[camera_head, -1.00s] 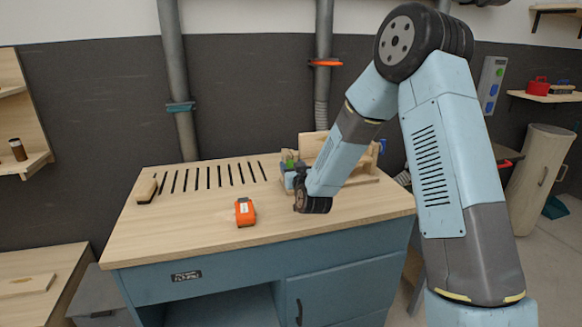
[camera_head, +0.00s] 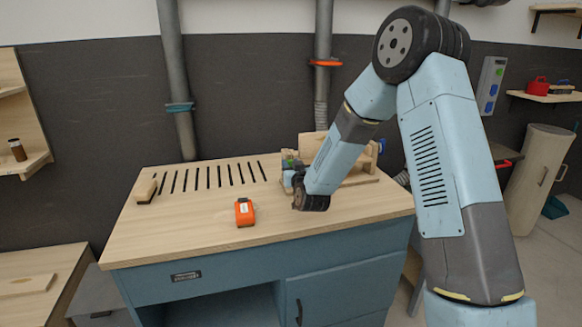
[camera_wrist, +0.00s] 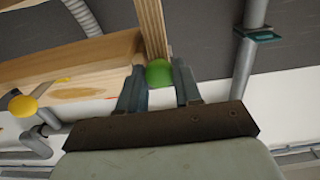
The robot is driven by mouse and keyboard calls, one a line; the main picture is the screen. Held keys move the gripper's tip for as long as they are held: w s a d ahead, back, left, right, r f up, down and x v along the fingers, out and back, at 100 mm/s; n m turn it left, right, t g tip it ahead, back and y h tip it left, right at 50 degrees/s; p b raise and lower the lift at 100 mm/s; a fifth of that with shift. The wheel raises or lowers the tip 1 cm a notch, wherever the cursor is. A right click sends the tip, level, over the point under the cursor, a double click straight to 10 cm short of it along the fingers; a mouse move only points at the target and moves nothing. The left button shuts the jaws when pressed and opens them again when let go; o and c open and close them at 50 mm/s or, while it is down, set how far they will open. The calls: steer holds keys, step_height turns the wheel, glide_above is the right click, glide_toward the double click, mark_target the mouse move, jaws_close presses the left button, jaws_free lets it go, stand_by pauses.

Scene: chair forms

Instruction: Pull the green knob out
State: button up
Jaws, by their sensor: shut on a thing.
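The green knob (camera_wrist: 159,73) shows in the wrist view between the two fingertips of my gripper (camera_wrist: 159,85). It sits at the end of a wooden post (camera_wrist: 151,28). My gripper is shut on the knob. In the head view a small bit of the green knob (camera_head: 289,163) shows beside the wooden fixture (camera_head: 313,141) at the back right of the workbench. My gripper (camera_head: 290,176) is at the left side of that fixture. My arm hides much of the fixture.
A yellow knob (camera_wrist: 23,106) shows at the left of the wrist view. An orange tool (camera_head: 245,212) lies on the bench top (camera_head: 190,232). A small wooden block (camera_head: 146,191) lies by the slots at the left. The front of the bench is clear.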

jaws_close()
steer(key=v, duration=0.2)
steer(key=shift+s+d+f, duration=0.1)
steer(key=shift+s+f, duration=0.05)
steer(key=shift+s, duration=0.1)
steer(key=o, duration=1)
jaws_free()
steer(key=shift+s, duration=0.1)
steer(key=v, duration=1.3)
steer(key=shift+s+d, duration=0.15)
steer(key=shift+s, duration=0.2)
